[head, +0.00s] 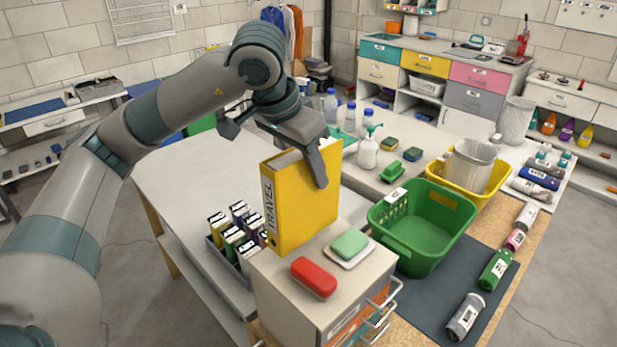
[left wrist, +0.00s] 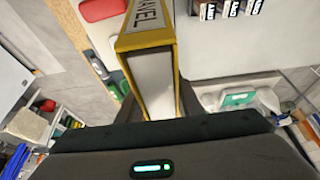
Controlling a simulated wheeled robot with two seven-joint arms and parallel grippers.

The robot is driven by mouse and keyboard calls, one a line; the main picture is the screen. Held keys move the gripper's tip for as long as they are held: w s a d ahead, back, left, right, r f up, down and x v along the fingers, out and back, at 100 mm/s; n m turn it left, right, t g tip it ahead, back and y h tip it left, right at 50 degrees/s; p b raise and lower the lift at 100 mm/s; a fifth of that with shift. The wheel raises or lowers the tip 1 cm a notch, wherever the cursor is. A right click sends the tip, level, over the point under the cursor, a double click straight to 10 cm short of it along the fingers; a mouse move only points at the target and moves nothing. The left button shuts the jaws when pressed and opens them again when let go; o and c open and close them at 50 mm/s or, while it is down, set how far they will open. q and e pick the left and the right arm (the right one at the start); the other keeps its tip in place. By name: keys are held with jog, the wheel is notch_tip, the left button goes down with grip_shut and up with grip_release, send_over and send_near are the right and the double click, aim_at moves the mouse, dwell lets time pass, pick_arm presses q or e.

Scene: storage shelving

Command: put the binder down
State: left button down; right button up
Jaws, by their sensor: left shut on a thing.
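A yellow binder (head: 303,200) with a "TRAVEL" label on its spine stands upright in the head view. Its lower edge is at the top of the small drawer cabinet; I cannot tell whether it touches. My left gripper (head: 312,158) is shut on the binder from above, with one finger down its broad yellow face. In the left wrist view the binder (left wrist: 148,42) runs out from between the fingers, its label at the top. My right gripper is not in view.
A red box (head: 314,278) and a green sponge on a white dish (head: 352,250) lie on the cabinet top (head: 275,268) near the binder. A rack of small labelled boxes (head: 235,235) stands left. A green basket (head: 420,230) stands right.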

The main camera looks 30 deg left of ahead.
pick_arm(q)
notch_tip(320, 180, down, 2)
jog(key=shift+f+p, duration=0.2)
jog(key=shift+p, duration=0.25)
jog(key=shift+f, duration=0.1)
jog(key=shift+f+b, duration=0.2)
jog(key=shift+b, duration=0.1)
jog(key=c, duration=1.3)
grip_release()
jog(key=shift+o, duration=0.2)
jog(key=shift+r, duration=0.15)
